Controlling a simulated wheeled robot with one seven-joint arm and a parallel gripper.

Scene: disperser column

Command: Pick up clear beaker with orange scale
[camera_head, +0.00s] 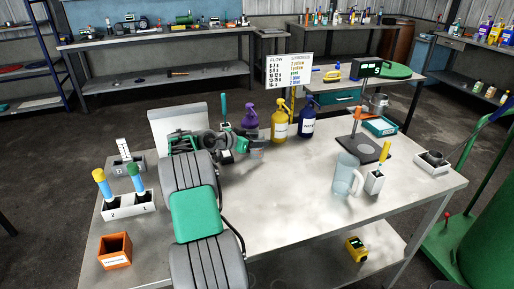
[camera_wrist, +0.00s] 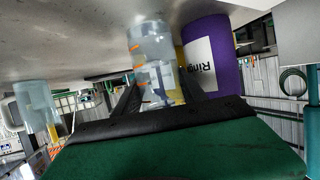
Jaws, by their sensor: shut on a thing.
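The clear beaker with the orange scale (camera_wrist: 153,65) is between the two dark fingers of my gripper (camera_wrist: 158,95) in the wrist view, with orange marks down its side. My gripper is shut on it. In the head view my gripper (camera_head: 256,143) is low over the back left of the table, just in front of the purple bottle (camera_head: 248,116). The beaker cannot be made out there, behind my arm and wrist. Whether it touches the table is not clear.
The purple bottle is close beside the beaker in the wrist view (camera_wrist: 212,58). Yellow (camera_head: 280,122) and blue (camera_head: 306,122) spray bottles stand to its right. A clear jug (camera_head: 347,175) stands on the right of the table. The table's middle front is clear.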

